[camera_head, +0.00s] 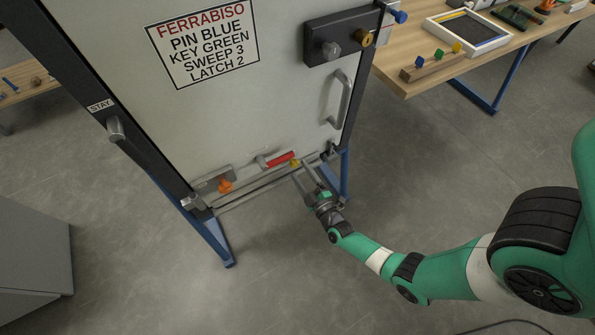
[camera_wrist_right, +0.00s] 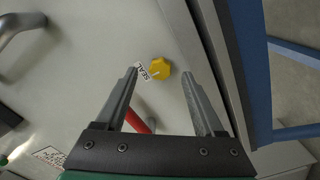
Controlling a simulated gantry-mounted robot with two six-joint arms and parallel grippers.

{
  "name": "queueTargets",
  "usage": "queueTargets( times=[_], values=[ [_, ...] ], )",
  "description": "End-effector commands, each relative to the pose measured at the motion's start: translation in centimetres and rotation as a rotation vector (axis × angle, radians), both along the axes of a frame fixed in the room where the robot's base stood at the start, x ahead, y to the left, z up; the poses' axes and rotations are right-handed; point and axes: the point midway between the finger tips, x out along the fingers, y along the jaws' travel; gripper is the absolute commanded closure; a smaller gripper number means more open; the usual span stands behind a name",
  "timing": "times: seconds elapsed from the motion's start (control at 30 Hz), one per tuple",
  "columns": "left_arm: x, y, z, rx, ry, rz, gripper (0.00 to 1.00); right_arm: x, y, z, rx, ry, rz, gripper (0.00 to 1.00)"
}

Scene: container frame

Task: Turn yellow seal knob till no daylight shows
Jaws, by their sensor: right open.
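The yellow seal knob (camera_head: 295,163) sits low on the light grey door, near its bottom edge. In the right wrist view the yellow knob (camera_wrist_right: 160,69) shows beside a small white SEAL label (camera_wrist_right: 144,74). My right gripper (camera_head: 303,172) is at the knob, with its fingers pointing toward the door. In the right wrist view my open gripper (camera_wrist_right: 158,85) has one finger on each side of the knob, and nothing is held. I cannot tell whether the fingers reach around the knob or stop short of it. The left gripper is not in view.
A red handle (camera_head: 279,159) lies just left of the knob, and an orange knob (camera_head: 225,185) is further left. A rail runs along the door bottom. A grey door handle (camera_head: 338,98) is above. A wooden table (camera_head: 408,84) stands at the right; the floor in front is clear.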

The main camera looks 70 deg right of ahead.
Motion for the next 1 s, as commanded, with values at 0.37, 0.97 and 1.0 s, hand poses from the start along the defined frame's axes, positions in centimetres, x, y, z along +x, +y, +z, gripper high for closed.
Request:
queueTargets(
  times=[0.37, 0.97, 1.0],
  values=[
    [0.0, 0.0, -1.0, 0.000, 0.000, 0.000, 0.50, 1.9, -1.5, 0.0, 0.001, 0.001, 0.001, 0.30],
    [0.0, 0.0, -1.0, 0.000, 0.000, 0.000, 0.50, 1.9, -1.4, 0.0, 0.000, 0.000, 0.001, 1.00],
    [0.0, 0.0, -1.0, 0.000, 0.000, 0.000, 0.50, 1.9, -1.4, 0.0, 0.001, 0.000, 0.001, 1.00]
  ],
)
